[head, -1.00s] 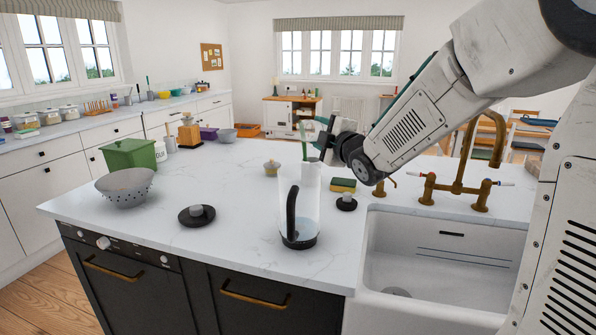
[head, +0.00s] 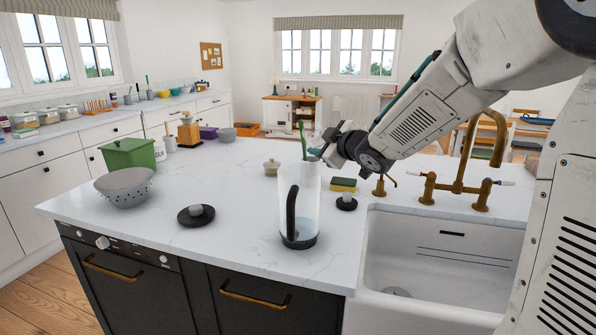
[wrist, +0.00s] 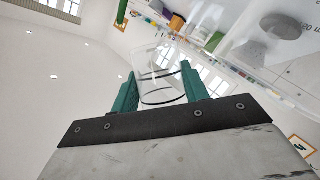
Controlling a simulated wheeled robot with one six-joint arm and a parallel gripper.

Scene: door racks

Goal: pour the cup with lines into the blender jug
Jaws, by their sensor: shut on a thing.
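The blender jug (head: 311,205) is tall and clear with a black handle and dark base, upright near the front of the island counter. A pale bluish tint shows low inside it. My gripper (head: 309,142) is above the jug's mouth in the head view, its green fingers tilted. In the wrist view my gripper (wrist: 158,78) is shut on the cup with lines (wrist: 163,88), a clear cup with dark rings around it. The wrist picture is strongly rolled, showing ceiling at left. The cup is hard to make out in the head view, and its contents cannot be told.
A black lid (head: 196,215) lies left of the jug. A small dark lid (head: 347,203) and a sponge (head: 343,184) are right of it. The sink (head: 440,260) and brass tap (head: 459,170) are farther right. A colander (head: 124,188) and green bin (head: 128,154) stand at left.

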